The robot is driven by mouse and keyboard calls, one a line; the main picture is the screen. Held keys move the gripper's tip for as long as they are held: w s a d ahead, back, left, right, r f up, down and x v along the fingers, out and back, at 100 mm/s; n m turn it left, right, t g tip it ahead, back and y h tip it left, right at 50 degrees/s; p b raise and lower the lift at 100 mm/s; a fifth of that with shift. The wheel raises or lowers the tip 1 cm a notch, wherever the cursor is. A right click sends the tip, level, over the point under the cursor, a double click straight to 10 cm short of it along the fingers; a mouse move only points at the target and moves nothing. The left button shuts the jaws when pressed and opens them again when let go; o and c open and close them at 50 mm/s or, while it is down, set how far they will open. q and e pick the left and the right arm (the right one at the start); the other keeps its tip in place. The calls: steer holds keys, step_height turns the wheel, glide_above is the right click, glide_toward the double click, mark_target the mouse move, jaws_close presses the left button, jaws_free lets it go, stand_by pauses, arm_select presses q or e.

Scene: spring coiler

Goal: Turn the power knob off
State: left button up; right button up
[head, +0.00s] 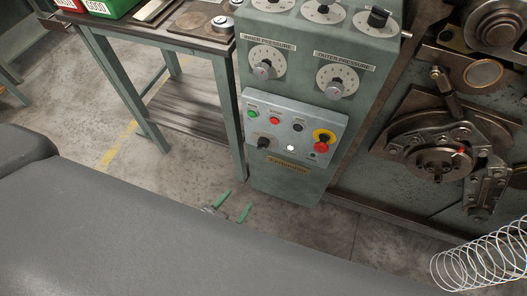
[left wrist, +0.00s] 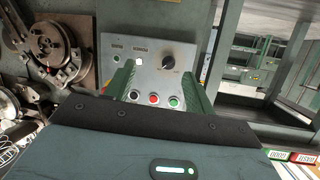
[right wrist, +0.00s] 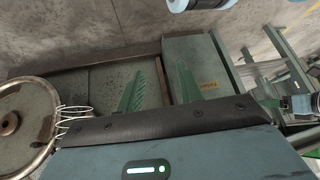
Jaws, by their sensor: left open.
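The grey control panel (head: 284,118) stands on the front of the green machine column. Its black rotary knob (head: 264,143) is at the panel's lower left, and I take it as the power knob. In the left wrist view the panel (left wrist: 183,45) appears upside down, with the knob (left wrist: 168,62) beyond the fingers, untouched. I cannot tell its exact setting. My left gripper (head: 233,206) is low, left of the column, with its green fingers apart and empty. My right gripper (right wrist: 158,90) shows only in its wrist view, its fingers apart with nothing between them.
A red emergency stop (head: 321,146) on a yellow ring sits at the panel's right. Green (head: 254,114), red (head: 274,121) and black (head: 298,127) buttons line its top. Pressure dials (head: 264,68) are above. A wire spring coil (head: 480,262) is at lower right. A table (head: 180,35) stands left.

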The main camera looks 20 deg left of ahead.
mark_target(261, 148)
arm_select(q)
steer(key=shift+w+d+r+t+y+b, duration=0.15)
steer(key=shift+w+t+b, duration=0.55)
steer(key=shift+w, duration=2.3)
steer(key=shift+w+d+t+y+b, duration=0.2)
steer(key=shift+w+t+b, duration=0.45)
steer(key=shift+w, duration=2.4)
steer(key=shift+w+r+t+y+b, duration=0.2)
steer(key=shift+w+t+b, duration=0.5)
steer(key=shift+w, duration=2.3)
steer(key=shift+f, duration=0.1)
steer(key=c, duration=1)
